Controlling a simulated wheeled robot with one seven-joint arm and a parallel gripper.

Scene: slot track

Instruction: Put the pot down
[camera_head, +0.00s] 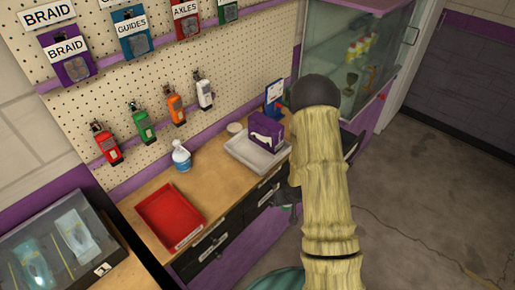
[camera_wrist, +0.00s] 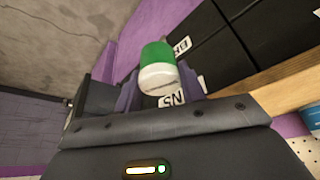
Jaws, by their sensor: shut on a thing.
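The pot (camera_wrist: 157,68), a small round container with a green upper part and a white lower part, shows in the wrist view. It sits between the purple fingers of my gripper (camera_wrist: 158,88), which is shut on it. In the head view my gripper (camera_head: 286,196) is a dark shape beside my arm, in front of the drawers below the counter. The wooden counter (camera_head: 219,183) lies behind and to the left of my gripper.
On the counter stand a red tray (camera_head: 168,216), a spray bottle (camera_head: 181,157), a grey tray (camera_head: 248,152) and a purple tissue box (camera_head: 266,134). Black labelled drawers (camera_head: 228,225) run below. A glass cabinet (camera_head: 345,60) stands at the back right. Bare counter shows between the trays.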

